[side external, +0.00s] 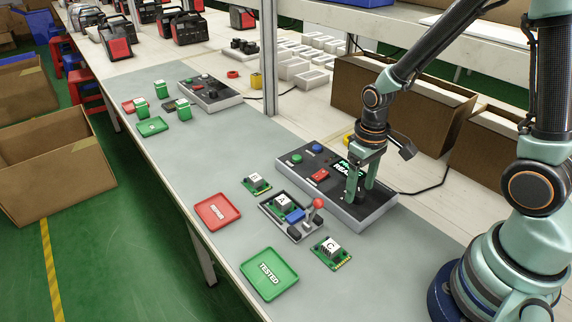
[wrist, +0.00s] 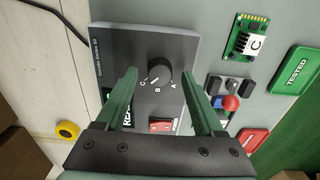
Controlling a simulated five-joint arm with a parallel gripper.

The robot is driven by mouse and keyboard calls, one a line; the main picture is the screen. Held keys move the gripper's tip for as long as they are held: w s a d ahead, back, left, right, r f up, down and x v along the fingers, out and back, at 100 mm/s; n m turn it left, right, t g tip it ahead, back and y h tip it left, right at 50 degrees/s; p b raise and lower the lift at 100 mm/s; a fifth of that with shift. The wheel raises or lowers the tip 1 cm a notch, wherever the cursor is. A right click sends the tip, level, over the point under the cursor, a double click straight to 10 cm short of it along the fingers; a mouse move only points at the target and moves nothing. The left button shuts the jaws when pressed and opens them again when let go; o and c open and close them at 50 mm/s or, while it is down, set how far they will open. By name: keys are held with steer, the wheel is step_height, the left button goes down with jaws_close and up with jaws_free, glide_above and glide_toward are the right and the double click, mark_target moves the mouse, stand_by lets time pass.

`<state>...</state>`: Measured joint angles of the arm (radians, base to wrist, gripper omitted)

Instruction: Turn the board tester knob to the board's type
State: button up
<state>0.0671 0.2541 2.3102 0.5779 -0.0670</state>
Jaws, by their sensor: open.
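The tester (side external: 365,218) is a dark box with a lit display, a red switch, and green and blue buttons. Its round black knob (wrist: 157,78) shows in the wrist view, with C, B and A printed around it. A short pale line marks the knob; I cannot tell surely which letter it indicates. My gripper (side external: 360,192) is open, pointing down over the tester; in the wrist view its green fingers (wrist: 158,74) stand either side of the knob, apart from it. In the side view they hide the knob. A board marked A (side external: 283,202) sits in the fixture (side external: 268,212) with a red-ball lever (side external: 318,203).
A board marked B (side external: 257,183) and a board marked C (side external: 330,251) lie beside the fixture. A red tray (side external: 217,211) and a green TESTED tray (side external: 269,274) lie near the table's edge. Cardboard boxes (side external: 372,99) stand behind the tester.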

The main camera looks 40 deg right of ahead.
steer(key=shift+f, duration=0.35)
jaws_close()
